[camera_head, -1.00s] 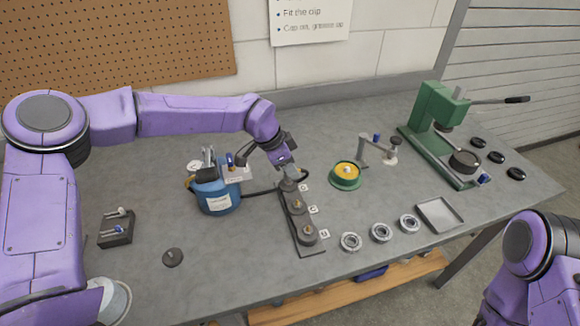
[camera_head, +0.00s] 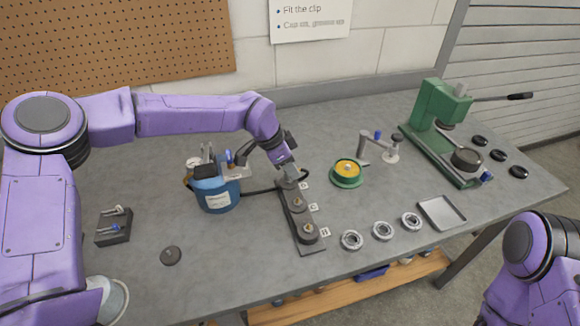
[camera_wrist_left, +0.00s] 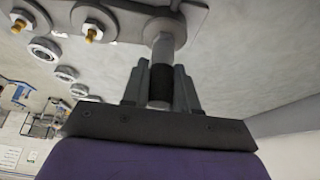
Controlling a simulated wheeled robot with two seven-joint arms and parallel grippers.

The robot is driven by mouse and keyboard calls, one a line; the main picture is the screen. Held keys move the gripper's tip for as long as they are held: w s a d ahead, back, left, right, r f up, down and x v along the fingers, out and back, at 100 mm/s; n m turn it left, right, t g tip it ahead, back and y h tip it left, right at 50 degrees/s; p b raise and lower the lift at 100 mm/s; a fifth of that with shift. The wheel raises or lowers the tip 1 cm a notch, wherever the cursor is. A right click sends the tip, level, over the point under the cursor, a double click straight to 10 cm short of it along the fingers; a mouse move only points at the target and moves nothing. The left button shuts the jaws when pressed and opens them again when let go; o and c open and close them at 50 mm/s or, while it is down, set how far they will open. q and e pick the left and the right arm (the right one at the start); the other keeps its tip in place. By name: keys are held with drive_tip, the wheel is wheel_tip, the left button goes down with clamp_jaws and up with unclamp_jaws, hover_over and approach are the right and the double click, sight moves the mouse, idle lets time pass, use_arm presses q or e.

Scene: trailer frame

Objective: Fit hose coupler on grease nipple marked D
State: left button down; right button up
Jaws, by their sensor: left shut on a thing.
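My left gripper (camera_head: 290,172) is at the far end of the dark nipple plate (camera_head: 309,248), over the position by the farthest label. In the left wrist view my gripper (camera_wrist_left: 162,88) is shut on the hose coupler (camera_wrist_left: 165,47), a grey cylinder with a black sleeve. The coupler's end meets a round boss on the plate; the nipple there is hidden, so I cannot tell how far it is seated. Two brass nipples (camera_wrist_left: 91,33) (camera_wrist_left: 19,25) stand bare on the other bosses. My right gripper is out of view.
A blue grease container (camera_head: 217,198) with a black hose (camera_head: 258,191) stands left of the plate. A green-and-yellow round part (camera_head: 346,173), several bearing rings (camera_head: 382,231), a metal tray (camera_head: 441,213) and a green press (camera_head: 433,112) are to the right.

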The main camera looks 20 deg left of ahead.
use_arm(q)
drive_tip(key=shift+f+b, duration=0.15)
drive_tip(key=shift+b, duration=0.2)
idle(0.4)
drive_tip(key=shift+c, duration=2)
unclamp_jaws()
drive_tip(key=shift+r+p, duration=1.8)
drive_tip(key=shift+r, duration=1.75)
